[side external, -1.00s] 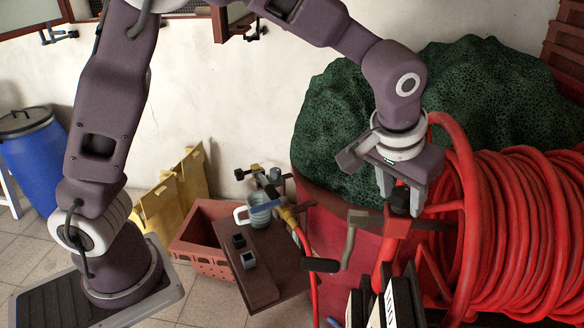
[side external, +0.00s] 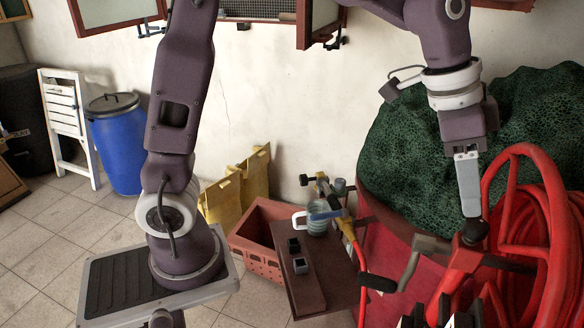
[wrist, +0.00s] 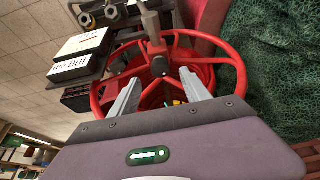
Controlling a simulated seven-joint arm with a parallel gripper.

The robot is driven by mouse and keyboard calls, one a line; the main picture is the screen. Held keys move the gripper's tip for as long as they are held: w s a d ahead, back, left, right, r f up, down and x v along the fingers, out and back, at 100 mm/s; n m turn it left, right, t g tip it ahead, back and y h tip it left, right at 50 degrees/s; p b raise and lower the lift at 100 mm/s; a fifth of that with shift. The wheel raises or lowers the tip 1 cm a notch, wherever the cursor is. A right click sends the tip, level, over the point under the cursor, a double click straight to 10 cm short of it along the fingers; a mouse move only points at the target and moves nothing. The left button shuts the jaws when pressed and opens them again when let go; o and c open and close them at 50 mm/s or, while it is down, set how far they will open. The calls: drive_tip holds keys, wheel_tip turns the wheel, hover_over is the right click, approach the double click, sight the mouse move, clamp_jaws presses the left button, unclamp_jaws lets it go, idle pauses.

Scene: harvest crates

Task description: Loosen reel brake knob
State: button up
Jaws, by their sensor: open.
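The dark round brake knob (side external: 475,232) sits on top of the red bracket at the front of the hose reel (side external: 520,180). My gripper (side external: 470,210) points down with its fingertips just above the knob; one finger hides the other in the side view. In the wrist view my gripper (wrist: 160,88) is open. A dark round knob (wrist: 160,66) shows beyond and between the fingers, over the hub of the red reel wheel (wrist: 238,72). Nothing is held. I cannot tell whether a fingertip touches the knob.
A crank with a dark grip (side external: 378,283) juts left of the reel. A brown board (side external: 318,272) with a mug (side external: 318,217) and two small dark blocks stands left, near an orange crate (side external: 260,238). Green netting (side external: 420,145) lies behind. Labelled boxes (wrist: 80,55) stand beside the wheel.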

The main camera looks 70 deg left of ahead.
drive_tip(key=s+a+n+t+y, duration=0.1)
drive_tip(key=s+a+n, duration=0.3)
drive_tip(key=s, duration=0.8)
drive_tip(key=s+a+n+t+y, duration=0.1)
drive_tip(key=s+a+n, duration=0.3)
drive_tip(key=s+a, duration=0.5)
drive_tip(key=s+y, duration=0.1)
drive_tip(key=s, duration=0.1)
drive_tip(key=shift+s+r, duration=0.25)
drive_tip(key=shift+s, duration=0.15)
drive_tip(key=shift+c, duration=0.3)
